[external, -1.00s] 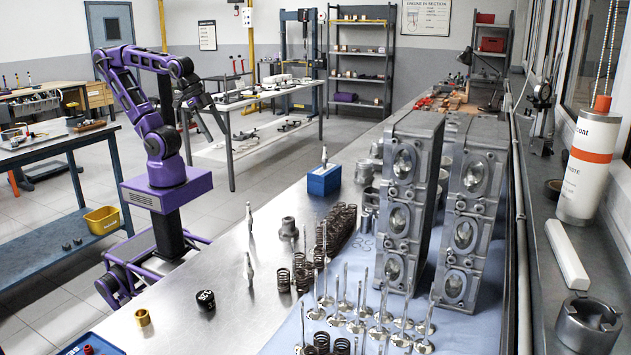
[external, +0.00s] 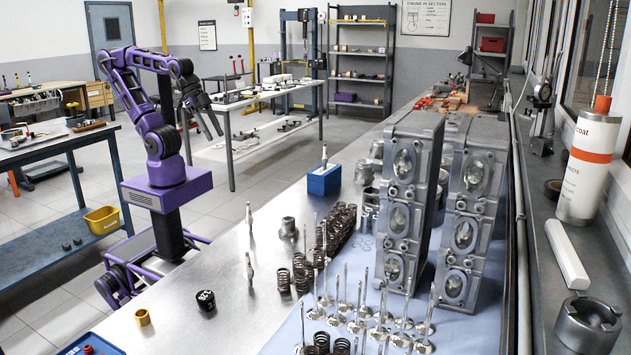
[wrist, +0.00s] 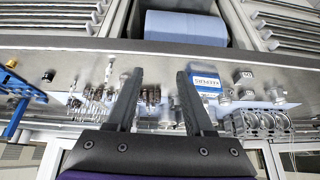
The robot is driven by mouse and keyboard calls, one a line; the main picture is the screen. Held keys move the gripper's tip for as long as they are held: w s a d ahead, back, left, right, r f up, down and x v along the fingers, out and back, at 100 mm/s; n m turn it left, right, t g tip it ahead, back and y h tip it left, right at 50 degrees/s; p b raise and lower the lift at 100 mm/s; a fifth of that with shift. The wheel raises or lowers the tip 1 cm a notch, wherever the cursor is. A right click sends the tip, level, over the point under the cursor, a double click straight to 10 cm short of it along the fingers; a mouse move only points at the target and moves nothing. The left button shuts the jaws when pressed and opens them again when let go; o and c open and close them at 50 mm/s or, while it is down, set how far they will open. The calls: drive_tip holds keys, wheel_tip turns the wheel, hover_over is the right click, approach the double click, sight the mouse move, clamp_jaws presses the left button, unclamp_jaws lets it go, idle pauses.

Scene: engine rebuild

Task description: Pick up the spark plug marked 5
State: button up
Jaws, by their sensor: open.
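Two pale spark plugs stand on the metal bench in the external view, a farther one (external: 249,218) and a nearer one (external: 250,270). A third spark plug (external: 324,157) stands at the blue box (external: 323,181). I cannot read a number on any of them. My gripper (external: 215,134) is open and empty, raised in the air to the left of the bench, well away from the plugs. In the wrist view my two fingers (wrist: 160,72) are spread with the bench beyond them. The blue box also shows there with a white label (wrist: 206,82).
Valves (external: 359,316), springs (external: 301,272) and tall cylinder heads (external: 408,215) crowd the blue mat to the right. A black cylinder (external: 206,301) and a brass ring (external: 142,317) sit near the bench's front edge. The bench around the two standing plugs is mostly clear.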

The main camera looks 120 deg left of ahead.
drive_tip(key=w+a+r+m+t+y+p, duration=0.1)
drive_tip(key=w+r+m+t, duration=0.35)
drive_tip(key=w+r, duration=1.15)
drive_tip(key=w+r+m+t+y, duration=0.1)
drive_tip(key=w+r+m+t, duration=0.4)
drive_tip(key=w+r, duration=1.1)
drive_tip(key=n+g+h+b, duration=0.4)
drive_tip(key=n+g+h, duration=0.85)
drive_tip(key=n, duration=2.05)
approach(248, 256)
drive_tip(key=f+t, duration=0.1)
drive_tip(key=s+d+f+t+h, duration=0.1)
drive_tip(key=f, duration=0.1)
drive_tip(key=d+f+t+h, duration=0.1)
drive_tip(key=f, duration=0.1)
drive_tip(key=shift+s+d+m, duration=0.1)
drive_tip(key=shift+s+m, duration=0.15)
drive_tip(key=shift+s, duration=0.1)
drive_tip(key=shift+w+r+x, duration=0.15)
drive_tip(key=shift+w+x, duration=0.05)
drive_tip(key=shift+x, duration=1.4)
drive_tip(key=shift+w+r+x, duration=0.1)
drive_tip(key=shift+w+x, duration=0.1)
drive_tip(key=shift+x, duration=1.45)
clamp_jaws()
